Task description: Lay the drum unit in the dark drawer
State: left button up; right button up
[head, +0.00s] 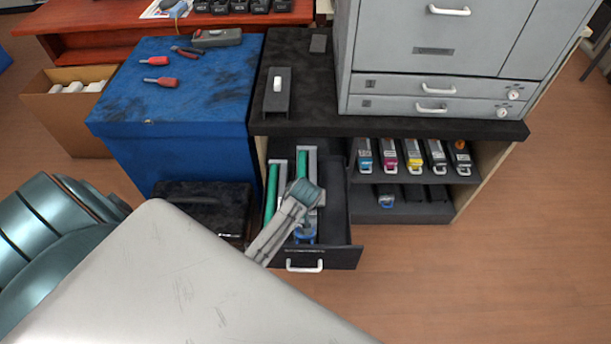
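The dark drawer (336,257) is pulled out below the black counter. One green drum unit (271,193) lies lengthwise along its left side. A second green drum unit in a grey frame (302,163) lies to its right, in or just above the drawer; I cannot tell if it touches the floor. A blue end piece (305,236) shows at its near end. My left gripper (304,212) is over this second unit, with the teal wrist covering its middle. The fingers are mostly hidden, so their grip is unclear. My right gripper is not in view.
The drawer's right part (336,215) is empty. A shelf (425,172) of toner cartridges stands to the right. A grey cabinet (430,60) and small dark box (277,95) sit on the counter (315,85). A blue chest (180,100) with tools stands left, a black box (205,200) before it.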

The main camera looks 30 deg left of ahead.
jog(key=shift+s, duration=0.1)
pick_arm(q)
jog(key=shift+w+f, duration=0.1)
jog(key=shift+f, duration=0.4)
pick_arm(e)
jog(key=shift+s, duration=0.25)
pick_arm(q)
jog(key=o, duration=1.6)
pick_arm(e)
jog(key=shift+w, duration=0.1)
